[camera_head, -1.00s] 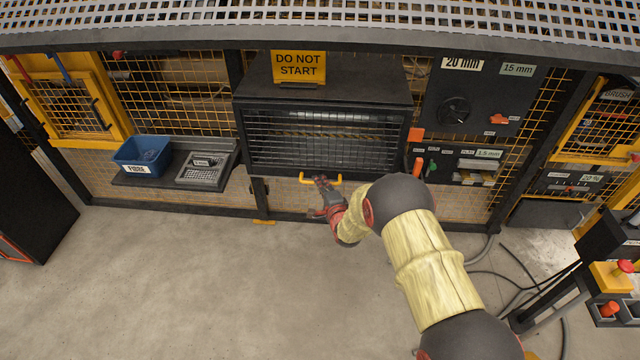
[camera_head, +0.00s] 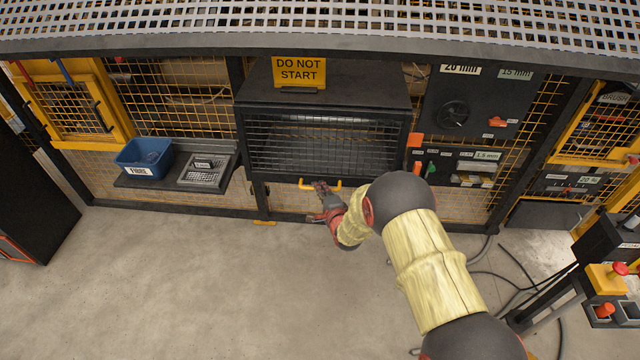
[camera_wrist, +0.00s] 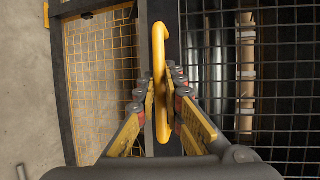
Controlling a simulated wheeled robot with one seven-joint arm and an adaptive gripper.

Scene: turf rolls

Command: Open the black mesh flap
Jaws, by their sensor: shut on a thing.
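The black mesh flap (camera_head: 325,147) hangs on the front of the dark machine housing in the middle of the head view. A yellow bar handle (camera_head: 334,184) is fixed along its lower edge. My gripper (camera_head: 322,187) is at this handle, below the mesh. In the wrist view the handle (camera_wrist: 160,80) runs up the middle, and my gripper's fingers (camera_wrist: 161,88) close on it from both sides. The flap's mesh (camera_wrist: 280,80) fills the right of that view. The flap looks shut or nearly so; I cannot tell if a small gap is open.
A yellow DO NOT START sign (camera_head: 299,72) stands on the housing (camera_head: 370,92). A blue bin (camera_head: 144,157) sits on a shelf to the left. A control panel (camera_head: 468,115) is to the right. A perforated grey canopy (camera_head: 320,25) overhangs. The floor (camera_head: 200,290) in front is clear.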

